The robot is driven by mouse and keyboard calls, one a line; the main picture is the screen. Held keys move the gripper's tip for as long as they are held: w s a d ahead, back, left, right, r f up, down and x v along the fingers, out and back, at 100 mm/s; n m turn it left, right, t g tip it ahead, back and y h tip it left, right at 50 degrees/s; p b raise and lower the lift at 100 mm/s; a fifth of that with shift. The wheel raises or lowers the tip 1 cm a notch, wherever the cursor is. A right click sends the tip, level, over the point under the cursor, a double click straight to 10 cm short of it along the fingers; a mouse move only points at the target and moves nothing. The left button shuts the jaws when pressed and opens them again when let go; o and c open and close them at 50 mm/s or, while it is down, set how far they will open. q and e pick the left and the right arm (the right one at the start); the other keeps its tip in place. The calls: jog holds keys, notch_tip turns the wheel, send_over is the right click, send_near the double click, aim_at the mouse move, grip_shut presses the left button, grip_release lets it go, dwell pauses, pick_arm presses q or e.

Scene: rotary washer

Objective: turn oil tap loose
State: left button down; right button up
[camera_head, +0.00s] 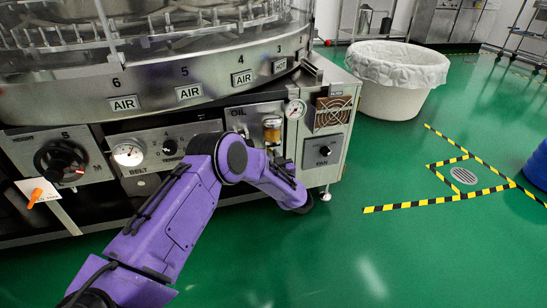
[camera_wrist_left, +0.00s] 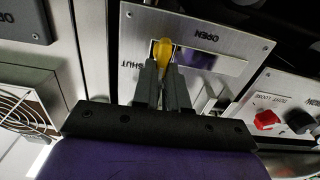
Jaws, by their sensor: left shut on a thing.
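The oil tap's yellow handle (camera_wrist_left: 163,48) shows in the left wrist view, on a metal panel (camera_wrist_left: 225,35) marked OPEN and SHUT, which appears upside down there. My left gripper (camera_wrist_left: 164,68) is shut on the yellow handle, with one dark finger on each side of it. In the head view my purple left arm reaches in from the lower left to the machine's front below the OIL label. The tap is hidden there, and the fingers cannot be made out. My right gripper is in neither view.
In the wrist view a red knob (camera_wrist_left: 267,119) sits nearby. A white lined tub (camera_head: 393,92) stands behind right.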

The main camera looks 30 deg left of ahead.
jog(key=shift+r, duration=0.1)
pick_arm(q)
jog(key=n, duration=0.8)
jog(key=s+f+n+p, duration=0.1)
jog(key=n, duration=0.4)
jog(key=shift+s+a+f, duration=0.1)
jog(key=shift+a, duration=0.3)
jog(key=shift+f+n+b, duration=0.2)
jog(key=shift+n+b, duration=0.1)
jog(key=shift+n, duration=1.4)
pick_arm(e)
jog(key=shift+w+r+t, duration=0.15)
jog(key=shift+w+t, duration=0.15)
pick_arm(q)
jog(key=c, duration=1.2)
grip_release()
jog(key=shift+o, duration=0.2)
jog(key=shift+r, duration=0.1)
